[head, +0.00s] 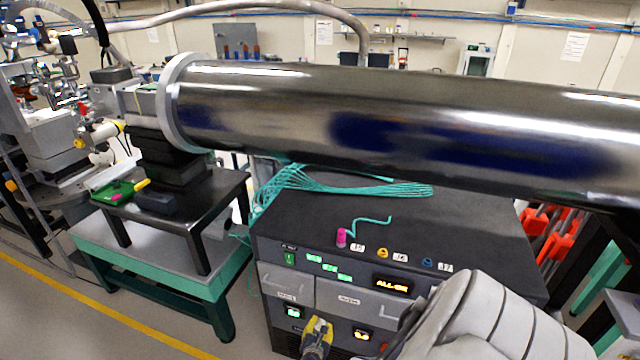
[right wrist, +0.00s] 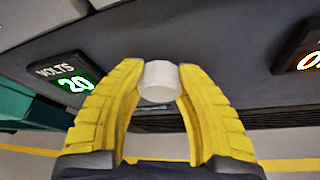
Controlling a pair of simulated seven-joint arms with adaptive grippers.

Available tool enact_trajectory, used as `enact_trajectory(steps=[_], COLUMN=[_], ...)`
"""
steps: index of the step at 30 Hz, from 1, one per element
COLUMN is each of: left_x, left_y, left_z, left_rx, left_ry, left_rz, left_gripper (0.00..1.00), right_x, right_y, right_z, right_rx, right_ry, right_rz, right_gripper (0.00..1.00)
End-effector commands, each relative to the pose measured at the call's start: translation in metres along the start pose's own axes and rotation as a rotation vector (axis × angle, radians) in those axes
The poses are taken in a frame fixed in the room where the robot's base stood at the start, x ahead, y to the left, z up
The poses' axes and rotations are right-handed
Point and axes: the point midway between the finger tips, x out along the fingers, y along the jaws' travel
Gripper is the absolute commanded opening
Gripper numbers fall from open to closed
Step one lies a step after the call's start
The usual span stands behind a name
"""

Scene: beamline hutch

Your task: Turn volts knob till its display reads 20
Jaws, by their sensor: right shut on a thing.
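The volts knob (right wrist: 160,82) is a pale round knob on the dark front panel in the right wrist view. My right gripper (head: 318,327) has yellow fingers, shut on the knob from both sides. In the head view the fingers hide the knob. The volts display (right wrist: 75,84), left of the knob under the word VOLTS, reads 20 in green. In the head view this display (head: 292,312) is a small green light, too small to read surely. My left gripper is not in view.
A second display (right wrist: 312,60) with orange digits sits right of the knob; it also shows in the head view (head: 362,335). Grey drawer handles (head: 282,291) stick out above the displays. A large metal tube (head: 400,120) crosses over the cabinet (head: 460,225).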

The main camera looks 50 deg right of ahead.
Motion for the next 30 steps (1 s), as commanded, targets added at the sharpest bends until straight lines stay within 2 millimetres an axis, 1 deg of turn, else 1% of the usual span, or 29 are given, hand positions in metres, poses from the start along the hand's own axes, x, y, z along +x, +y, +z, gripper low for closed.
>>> enact_trajectory(steps=[6, 18, 19, 26, 30], left_x=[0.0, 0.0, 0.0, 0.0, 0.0], left_y=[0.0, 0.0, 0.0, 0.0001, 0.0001], left_z=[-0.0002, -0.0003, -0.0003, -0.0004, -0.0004], left_rx=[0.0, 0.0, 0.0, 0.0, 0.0], left_ry=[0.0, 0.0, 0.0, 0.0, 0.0], left_rz=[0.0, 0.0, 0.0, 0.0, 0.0], left_gripper=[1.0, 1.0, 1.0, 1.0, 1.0], right_x=[-0.0001, -0.0004, -0.0004, -0.0003, -0.0002], right_y=[-0.0004, -0.0001, 0.0, 0.0, 0.0], right_z=[-0.0008, -0.0011, -0.0011, -0.0008, -0.0005], right_rx=[0.09, 0.11, 0.11, 0.109, 0.109], right_ry=[0.003, 0.004, 0.004, 0.003, 0.002], right_rz=[0.037, 0.045, 0.044, 0.045, 0.045], right_gripper=[0.03, 0.03, 0.35, 0.61, 0.62])
